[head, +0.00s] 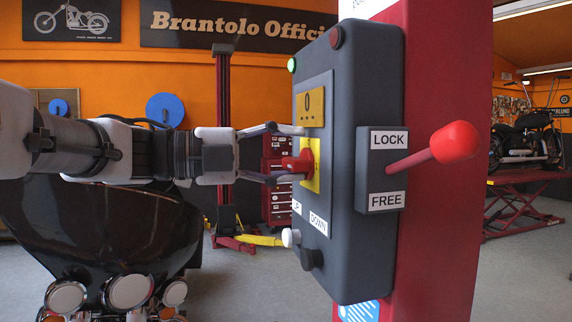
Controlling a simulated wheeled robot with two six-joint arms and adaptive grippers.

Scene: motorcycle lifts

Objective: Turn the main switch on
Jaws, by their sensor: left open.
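The main switch is a red rotary handle (304,161) on a yellow plate (312,178), on the front of a dark grey control box (355,130). My left gripper (290,154) comes in from the left, its jaws open, one finger above and one below the red handle. Its fingertips are close to the plate; I cannot tell whether they touch the handle. A green lamp (292,65) at the box top looks lit, and a red lamp (336,37) looks dark. My right gripper is not in view.
A LOCK/FREE lever with a red ball (454,142) sticks out right of the box. A white button (291,237) and a dark button (311,258) sit below the switch. A red post (440,240) carries the box.

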